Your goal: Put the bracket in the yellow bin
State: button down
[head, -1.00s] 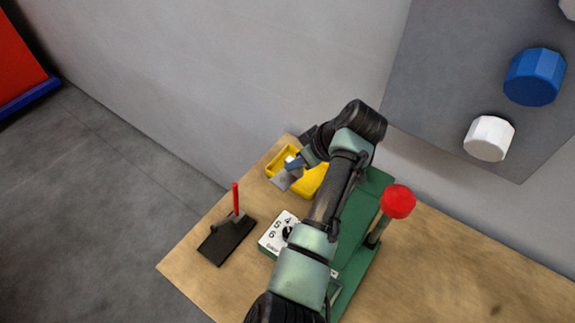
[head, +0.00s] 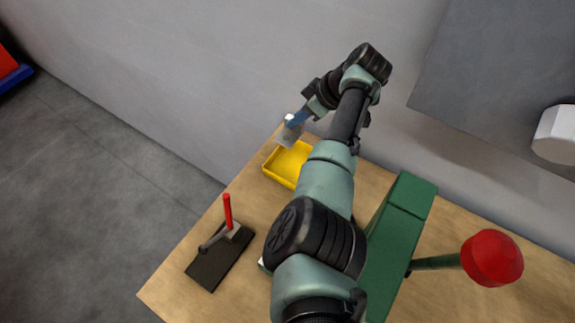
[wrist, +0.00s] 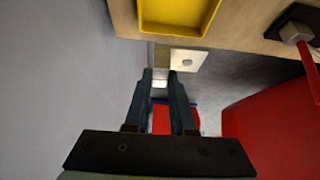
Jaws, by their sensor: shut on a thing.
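My gripper (head: 297,119) has blue fingers and is shut on the bracket (head: 289,137), a small grey metal plate. In the wrist view the bracket (wrist: 186,62) shows a flat face with a round spot, and the fingertips (wrist: 160,78) grip its left part. The yellow bin (head: 276,170) is a shallow open tray at the far corner of the table. In the head view the bracket overlaps the bin's far rim. In the wrist view the bracket lies just outside the bin (wrist: 180,27), past the table edge. The bin's visible floor is empty.
A black plate with a red upright lever (head: 228,211) stands at the left of the wooden table (head: 165,290). A green machine (head: 398,225) with a red knob (head: 492,257) is at the right. A grey wall (head: 200,70) rises behind the bin.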

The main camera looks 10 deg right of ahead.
jog(key=f, duration=0.5)
jog(key=f+b, duration=0.1)
jog(key=f, duration=0.1)
jog(key=shift+w+f, duration=0.25)
jog(key=shift+f, duration=0.15)
jog(key=shift+w+f+b, duration=0.1)
jog(key=shift+f+b, duration=0.95)
jog(key=shift+f, duration=1.05)
jog(key=shift+f, duration=0.15)
jog(key=c, duration=0.8)
grip_release()
jog(key=shift+o, duration=0.2)
